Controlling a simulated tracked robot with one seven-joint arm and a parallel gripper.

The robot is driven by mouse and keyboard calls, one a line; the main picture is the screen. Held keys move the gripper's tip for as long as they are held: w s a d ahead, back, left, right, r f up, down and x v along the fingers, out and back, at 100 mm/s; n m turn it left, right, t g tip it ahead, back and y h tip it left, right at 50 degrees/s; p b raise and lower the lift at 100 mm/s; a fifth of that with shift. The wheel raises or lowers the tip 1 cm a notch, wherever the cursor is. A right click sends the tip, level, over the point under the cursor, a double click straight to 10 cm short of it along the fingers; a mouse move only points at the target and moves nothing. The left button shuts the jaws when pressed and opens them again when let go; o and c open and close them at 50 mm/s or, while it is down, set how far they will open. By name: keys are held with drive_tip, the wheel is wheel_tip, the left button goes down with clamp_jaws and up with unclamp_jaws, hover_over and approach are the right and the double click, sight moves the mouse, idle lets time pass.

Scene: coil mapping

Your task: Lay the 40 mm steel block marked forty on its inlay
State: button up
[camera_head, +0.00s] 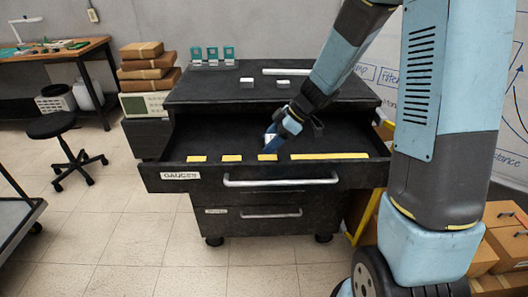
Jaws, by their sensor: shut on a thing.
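An open drawer (171,177) labelled GAUGES sticks out of the black cabinet. My gripper (271,135) reaches down into the drawer, just behind the third short strip. It is shut on a small pale steel block (270,138), mostly hidden by the fingers. The mark on the block is too small to read. I cannot tell whether the block touches the drawer floor, and no inlay recess is clear.
Two small pale blocks (247,82) (283,84) and a long pale bar (290,71) lie on the cabinet top (215,90). Small teal-fronted items (212,55) stand at its back. A stool (52,125) stands at the left. The drawer's left side is clear.

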drive_tip(key=shift+w+a+f, duration=0.2)
drive_tip(key=shift+w+f, duration=0.45)
drive_tip(key=shift+f, duration=0.2)
drive_tip(key=shift+w+a+f, duration=0.2)
drive_tip(key=shift+w+f, duration=0.4)
drive_tip(key=shift+f, duration=1.65)
drive_tip(key=o, duration=1.3)
drive_tip(key=shift+f, duration=0.1)
drive_tip(key=v, duration=1.2)
